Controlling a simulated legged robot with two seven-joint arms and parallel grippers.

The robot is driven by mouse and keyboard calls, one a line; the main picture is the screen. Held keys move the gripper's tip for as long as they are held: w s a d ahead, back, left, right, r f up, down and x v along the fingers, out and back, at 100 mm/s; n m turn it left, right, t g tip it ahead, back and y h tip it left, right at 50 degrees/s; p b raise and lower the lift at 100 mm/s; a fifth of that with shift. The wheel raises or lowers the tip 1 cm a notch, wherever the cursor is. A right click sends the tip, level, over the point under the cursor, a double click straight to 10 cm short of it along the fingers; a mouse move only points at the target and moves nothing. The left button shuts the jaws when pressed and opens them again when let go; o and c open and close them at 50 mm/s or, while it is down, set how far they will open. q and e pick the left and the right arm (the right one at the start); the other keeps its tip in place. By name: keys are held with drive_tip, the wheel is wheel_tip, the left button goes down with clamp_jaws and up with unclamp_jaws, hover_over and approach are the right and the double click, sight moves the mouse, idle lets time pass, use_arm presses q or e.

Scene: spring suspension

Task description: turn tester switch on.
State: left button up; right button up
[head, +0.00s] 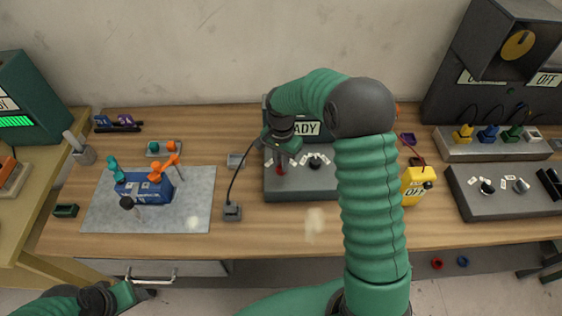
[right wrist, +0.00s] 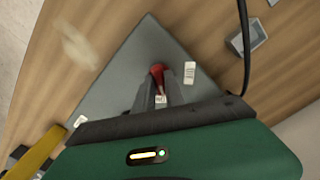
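A grey device with a READY display (head: 306,128) stands at mid-table, partly hidden by my right arm. Its sloped panel (head: 300,188) bears a red switch (head: 280,170), a black knob (head: 315,164) and small white labels. My right gripper (head: 281,158) is over the red switch. In the right wrist view its two fingers (right wrist: 166,82) are apart, with the red switch (right wrist: 157,70) between or just beyond their tips; I cannot tell whether they touch it. My left gripper (head: 143,291) is low at the left, away from the table things; its finger opening is unclear.
A yellow box (head: 416,186) reading OFF stands right of my arm. A grey control panel (head: 500,205) with knobs and a dark hooded machine (head: 500,70) are farther right. A grey mat (head: 190,213) carries a blue fixture (head: 145,188). A black cable (head: 238,180) runs close to my right gripper.

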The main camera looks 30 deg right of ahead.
clamp_jaws()
drive_tip(key=shift+r+m, duration=0.15)
drive_tip(key=shift+m, duration=0.35)
drive_tip(key=shift+m+p, duration=0.45)
drive_tip(key=shift+m, duration=0.35)
drive_tip(key=o, duration=0.7)
unclamp_jaws()
wheel_tip(320, 180, up, 16)
drive_tip(key=shift+w+r+b, duration=0.1)
drive_tip(key=shift+r+b, duration=0.15)
drive_tip(key=shift+b, duration=0.05)
